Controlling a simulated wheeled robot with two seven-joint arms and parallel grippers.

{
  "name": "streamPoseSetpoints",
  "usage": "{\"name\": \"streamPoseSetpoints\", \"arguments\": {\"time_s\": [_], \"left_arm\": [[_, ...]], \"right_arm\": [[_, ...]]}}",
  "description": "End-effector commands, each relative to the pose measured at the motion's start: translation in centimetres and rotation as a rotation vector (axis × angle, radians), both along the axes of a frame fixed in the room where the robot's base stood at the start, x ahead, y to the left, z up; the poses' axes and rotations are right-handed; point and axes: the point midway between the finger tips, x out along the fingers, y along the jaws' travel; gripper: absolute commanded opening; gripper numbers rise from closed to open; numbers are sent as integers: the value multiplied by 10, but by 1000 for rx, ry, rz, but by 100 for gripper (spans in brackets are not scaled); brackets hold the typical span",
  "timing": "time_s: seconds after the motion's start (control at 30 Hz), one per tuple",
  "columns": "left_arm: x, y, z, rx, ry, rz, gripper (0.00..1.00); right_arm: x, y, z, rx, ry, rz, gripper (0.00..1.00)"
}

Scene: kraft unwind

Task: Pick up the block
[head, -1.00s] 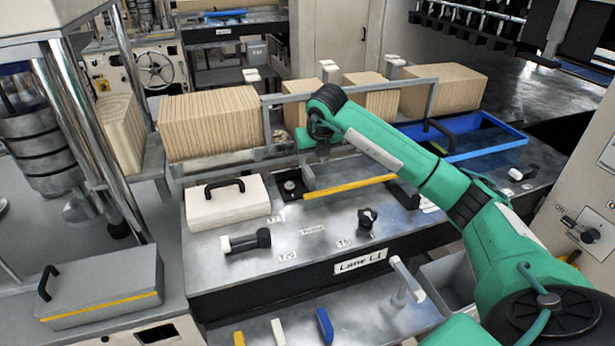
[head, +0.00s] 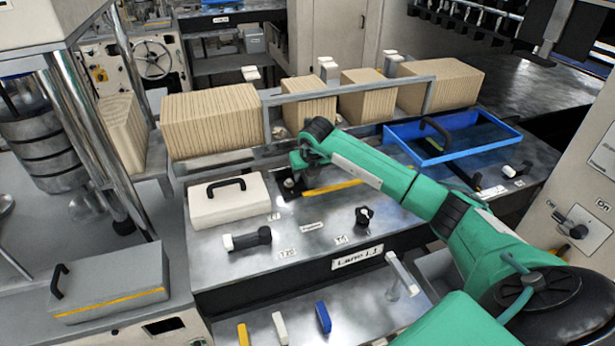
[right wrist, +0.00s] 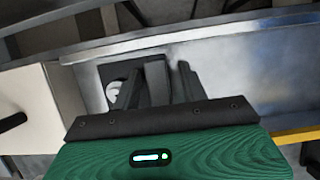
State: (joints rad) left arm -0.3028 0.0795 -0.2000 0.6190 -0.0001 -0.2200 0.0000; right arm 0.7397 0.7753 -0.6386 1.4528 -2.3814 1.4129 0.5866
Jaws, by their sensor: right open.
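My right gripper (head: 292,183) reaches down over the bench top, just right of the white box. The right wrist view shows its two dark fingers (right wrist: 158,85) spread apart, with a dark grey upright block-like piece (right wrist: 155,75) between them; I cannot tell whether they touch it. Nearby is a dark plate with a pale round knob (right wrist: 115,94). In the head view the arm hides most of this spot. Small yellow (head: 243,334), white (head: 280,327) and blue (head: 323,316) blocks lie on the lower front shelf. I cannot tell which block is meant. My left gripper is out of view.
A white box with a black handle (head: 230,203) stands left of the gripper. A metal rail (head: 350,87) and brown stacks (head: 212,120) stand behind. A blue tray (head: 455,158) is at right. A black-and-white handle (head: 247,239) and a black knob (head: 363,216) are in front.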

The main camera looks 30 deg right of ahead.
Motion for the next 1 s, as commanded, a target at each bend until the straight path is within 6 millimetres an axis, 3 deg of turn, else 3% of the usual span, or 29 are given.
{"name": "streamPoseSetpoints", "arguments": {"time_s": [0.07,0.3,0.73,0.87,1.0], "left_arm": [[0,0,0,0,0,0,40],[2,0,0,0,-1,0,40],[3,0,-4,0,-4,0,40],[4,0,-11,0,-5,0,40],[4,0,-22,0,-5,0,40]], "right_arm": [[0,0,0,0,0,0,44],[0,0,0,0,0,0,0],[1,0,7,1,-3,-1,0],[1,-1,20,-1,-5,-1,0],[2,0,46,0,-7,-1,0]]}}
